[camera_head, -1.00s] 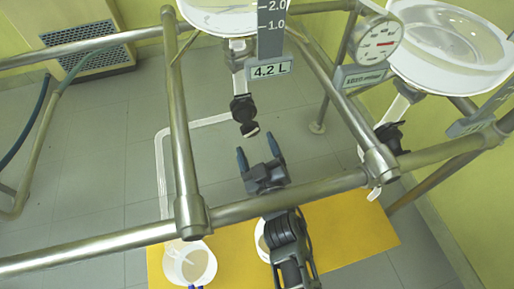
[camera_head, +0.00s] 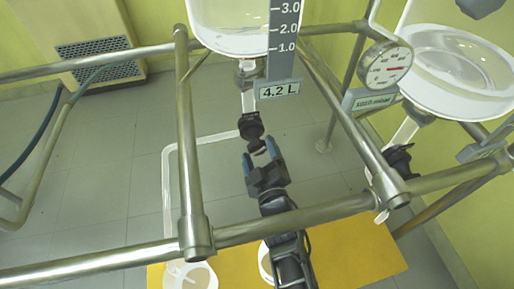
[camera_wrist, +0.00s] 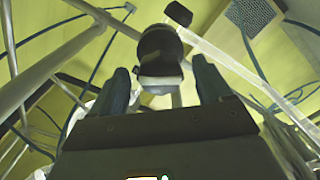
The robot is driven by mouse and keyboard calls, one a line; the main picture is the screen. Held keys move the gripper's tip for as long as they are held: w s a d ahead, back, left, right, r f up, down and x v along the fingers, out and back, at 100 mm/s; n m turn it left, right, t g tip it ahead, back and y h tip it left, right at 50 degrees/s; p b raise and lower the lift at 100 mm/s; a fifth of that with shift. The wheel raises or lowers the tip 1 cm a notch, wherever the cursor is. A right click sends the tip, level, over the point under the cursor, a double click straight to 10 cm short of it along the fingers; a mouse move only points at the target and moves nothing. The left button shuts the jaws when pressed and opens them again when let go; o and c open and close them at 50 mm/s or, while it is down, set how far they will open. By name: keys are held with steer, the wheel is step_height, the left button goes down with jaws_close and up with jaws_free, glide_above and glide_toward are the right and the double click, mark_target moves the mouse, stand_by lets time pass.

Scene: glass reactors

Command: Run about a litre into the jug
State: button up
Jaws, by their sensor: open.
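A clear reactor vessel (camera_head: 229,38) hangs at the top centre of the head view, beside a level scale (camera_head: 284,40) and a "4.2 L" display (camera_head: 279,90). Below it is a dark drain valve (camera_head: 251,126) on a white outlet stem. My gripper (camera_head: 259,153) is open and empty, its blue fingertips just below the valve. In the wrist view, the dark valve end (camera_wrist: 160,55) lies between and beyond the open fingers (camera_wrist: 163,88). A white jug (camera_head: 191,277) stands at the bottom, partly cut off. A second white container (camera_head: 265,262) is partly hidden behind my arm.
A yellow board (camera_head: 350,250) lies below. At right are a second vessel (camera_head: 455,65), a dial gauge (camera_head: 387,66) and another dark valve (camera_head: 398,160). Open grey floor lies left.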

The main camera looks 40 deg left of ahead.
steer(key=shift+b+x, duration=0.35)
steer(key=shift+x, duration=1.05)
steer(key=shift+c, duration=0.2)
steer(key=c, duration=1)
steer(key=shift+o, duration=0.2)
steer(key=shift+m, duration=2.8)
steer(key=o, duration=1)
